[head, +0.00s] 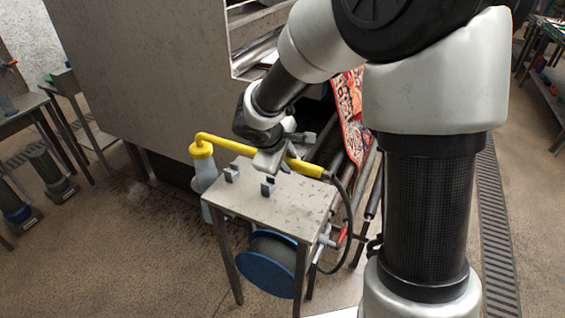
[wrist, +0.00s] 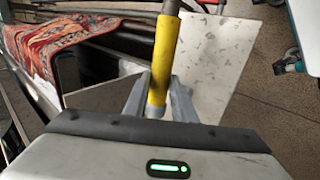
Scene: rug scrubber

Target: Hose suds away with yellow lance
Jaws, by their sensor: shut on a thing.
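The yellow lance (head: 228,145) is held above a small metal stand (head: 290,203), with a bent yellow neck at its left end. A dark hose runs from the lance's right end and curves down beside the stand. My gripper (head: 270,160) is shut around the lance near its middle. In the wrist view the yellow lance (wrist: 165,60) passes between the two fingers (wrist: 160,100). The red patterned rug (head: 352,118) hangs behind my arm, partly hidden. I cannot make out suds on it.
Two small grey cradle hooks (head: 267,187) stand on the stand's top. A blue hose reel (head: 268,264) sits beneath it. A large metal cabinet (head: 150,75) rises behind. A floor drain grate (head: 492,220) runs at right. Side tables (head: 28,106) stand at left.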

